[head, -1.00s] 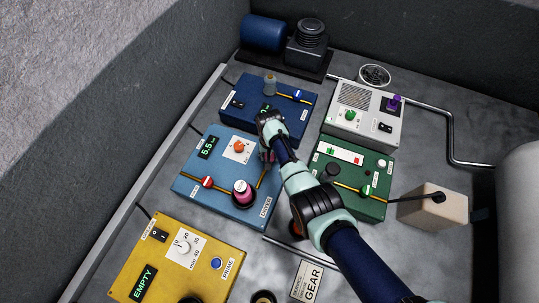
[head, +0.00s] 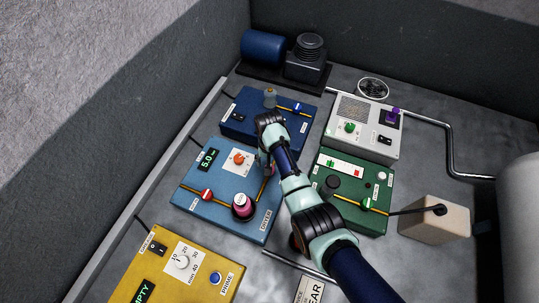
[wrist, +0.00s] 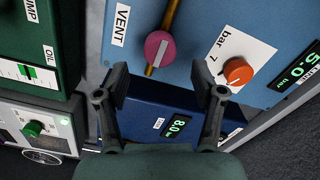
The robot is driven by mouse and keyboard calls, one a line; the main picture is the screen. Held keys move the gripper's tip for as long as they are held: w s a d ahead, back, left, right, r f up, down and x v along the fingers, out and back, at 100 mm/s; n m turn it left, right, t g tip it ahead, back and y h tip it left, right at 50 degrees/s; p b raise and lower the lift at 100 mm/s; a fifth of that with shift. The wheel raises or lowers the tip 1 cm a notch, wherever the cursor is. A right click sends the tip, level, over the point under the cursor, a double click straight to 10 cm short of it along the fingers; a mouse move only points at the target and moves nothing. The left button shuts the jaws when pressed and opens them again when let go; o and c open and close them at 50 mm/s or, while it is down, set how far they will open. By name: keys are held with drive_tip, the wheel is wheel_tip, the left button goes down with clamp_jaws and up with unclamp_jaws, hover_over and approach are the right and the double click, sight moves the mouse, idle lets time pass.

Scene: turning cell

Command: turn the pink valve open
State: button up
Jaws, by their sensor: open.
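The pink valve (wrist: 154,43) is a round pink knob with a grey bar across it, in the wrist view. It sits on a brass pipe (wrist: 170,14) on the light blue box, beside the VENT label. The bar lies roughly along the pipe, slightly askew. My gripper (wrist: 163,78) is open, its fingers apart and empty. The valve appears between and just beyond the fingertips, with no contact visible. In the head view my gripper (head: 265,164) is over the right edge of the light blue box (head: 222,218) and hides the valve.
An orange knob (wrist: 238,71) is close to one finger. The dark blue box (head: 238,127) and green box (head: 325,211) stand close around my arm.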

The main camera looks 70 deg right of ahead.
wheel_tip(320, 180, up, 6)
drive_tip(key=shift+r, duration=0.15)
idle(0.6)
drive_tip(key=w+a+r+n+t+h, duration=0.1)
drive_tip(key=w+a+r+n+t, duration=0.25)
drive_tip(key=w+a, duration=0.4)
drive_tip(key=w+a+r+n+t+h, duration=0.25)
drive_tip(key=w+a+r, duration=0.2)
drive_tip(key=a, duration=0.65)
drive_tip(key=s+a+r+n+t+y, duration=0.1)
drive_tip(key=s+a+r+n+t, duration=0.15)
drive_tip(key=a+r, duration=0.4)
drive_tip(key=s+a+r+n+t+y, duration=0.1)
drive_tip(key=a+r+n+t, duration=0.15)
drive_tip(key=a, duration=0.65)
drive_tip(key=s+a+r+n+t+y, duration=0.1)
drive_tip(key=a+r+n+t+y, duration=0.15)
drive_tip(key=a+r, duration=0.45)
wheel_tip(320, 180, up, 22)
drive_tip(key=h+p, duration=0.1)
drive_tip(key=p, duration=2.3)
drive_tip(key=shift+r+g, duration=0.25)
drive_tip(key=shift+g, duration=0.1)
